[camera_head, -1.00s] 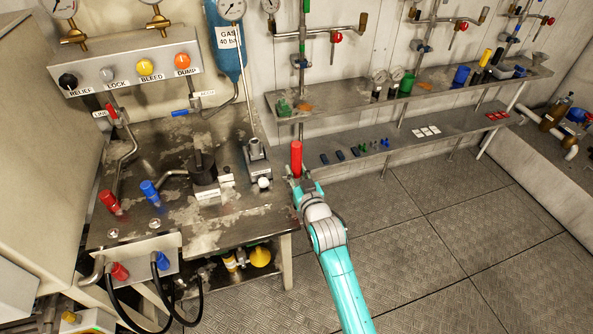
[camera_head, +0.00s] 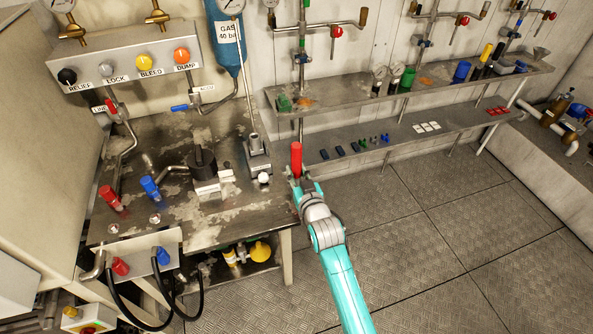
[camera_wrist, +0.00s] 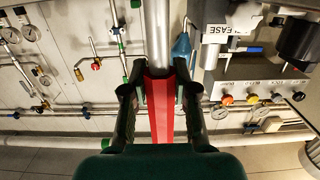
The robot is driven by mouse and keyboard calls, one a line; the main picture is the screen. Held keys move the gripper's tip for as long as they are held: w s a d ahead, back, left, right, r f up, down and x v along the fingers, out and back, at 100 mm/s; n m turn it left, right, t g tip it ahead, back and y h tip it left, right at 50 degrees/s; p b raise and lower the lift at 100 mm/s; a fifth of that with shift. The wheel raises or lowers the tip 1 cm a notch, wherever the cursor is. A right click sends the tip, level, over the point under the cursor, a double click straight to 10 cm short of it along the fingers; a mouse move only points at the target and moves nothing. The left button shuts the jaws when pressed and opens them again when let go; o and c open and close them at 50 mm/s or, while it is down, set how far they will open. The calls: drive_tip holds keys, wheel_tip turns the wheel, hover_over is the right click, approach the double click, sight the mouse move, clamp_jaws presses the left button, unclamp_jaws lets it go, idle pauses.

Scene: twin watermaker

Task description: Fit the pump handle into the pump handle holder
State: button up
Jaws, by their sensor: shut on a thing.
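The pump handle has a red grip (camera_head: 296,158) that stands upright at my gripper (camera_head: 297,178), just right of the workbench. In the wrist view, my gripper (camera_wrist: 158,100) is shut around the red grip (camera_wrist: 160,105), and a bare metal rod (camera_wrist: 157,35) runs on from it toward the top of the picture. The rod is not clear in the head view. A grey metal block with a short upright stub (camera_head: 257,157) stands at the bench's right back edge, left of the handle. It may be the pump handle holder, but I cannot tell for sure.
The workbench (camera_head: 215,238) carries a black knob block (camera_head: 204,172) and red and blue valve handles. A two-level shelf (camera_head: 440,88) with small parts runs along the wall behind my gripper. A white ball (camera_head: 263,178) is at the bench edge. Floor to the right is clear.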

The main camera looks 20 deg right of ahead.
drive_tip(key=shift+f, duration=2)
drive_tip(key=o, duration=1)
drive_tip(key=shift+o, duration=0.2)
drive_tip(key=shift+s+f, duration=0.1)
approach(297, 183)
drive_tip(key=shift+s, duration=0.6)
